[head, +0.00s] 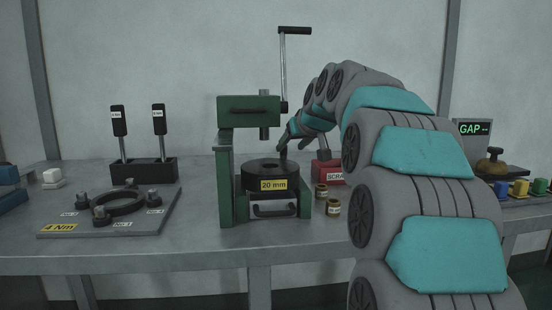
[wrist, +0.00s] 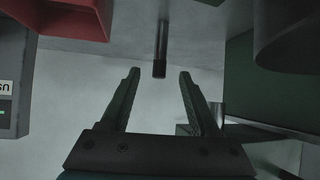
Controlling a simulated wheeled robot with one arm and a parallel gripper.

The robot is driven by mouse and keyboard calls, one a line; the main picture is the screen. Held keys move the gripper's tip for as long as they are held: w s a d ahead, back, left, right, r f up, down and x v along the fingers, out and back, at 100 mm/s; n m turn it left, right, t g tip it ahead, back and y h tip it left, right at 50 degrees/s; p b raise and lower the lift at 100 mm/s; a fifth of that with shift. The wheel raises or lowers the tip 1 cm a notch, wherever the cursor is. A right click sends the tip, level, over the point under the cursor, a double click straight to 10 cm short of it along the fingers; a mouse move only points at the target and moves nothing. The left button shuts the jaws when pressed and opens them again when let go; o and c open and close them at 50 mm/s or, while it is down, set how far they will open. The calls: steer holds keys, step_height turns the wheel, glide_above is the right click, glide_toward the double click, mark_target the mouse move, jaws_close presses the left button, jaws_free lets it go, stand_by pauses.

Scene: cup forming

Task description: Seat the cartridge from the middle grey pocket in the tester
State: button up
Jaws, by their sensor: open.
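My gripper (wrist: 158,75) is open and empty in the wrist view, its two dark fingers spread apart. A thin dark rod (wrist: 160,50) shows between and beyond the fingertips, apart from both; I cannot tell what it is. In the head view my gripper (head: 283,150) reaches in behind the right side of the green press, partly hidden. I cannot make out the cartridge or the grey pockets for certain.
The green press (head: 226,180) holds a black "20 mm" ring (head: 258,168). A grey plate with a clamped ring (head: 75,214) and two upright tools (head: 119,122) are at left.

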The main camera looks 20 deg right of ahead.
mark_target(285, 152)
steer(key=shift+r+x, duration=0.2)
steer(key=shift+x, duration=3.7)
steer(key=shift+c, duration=0.2)
jaws_close()
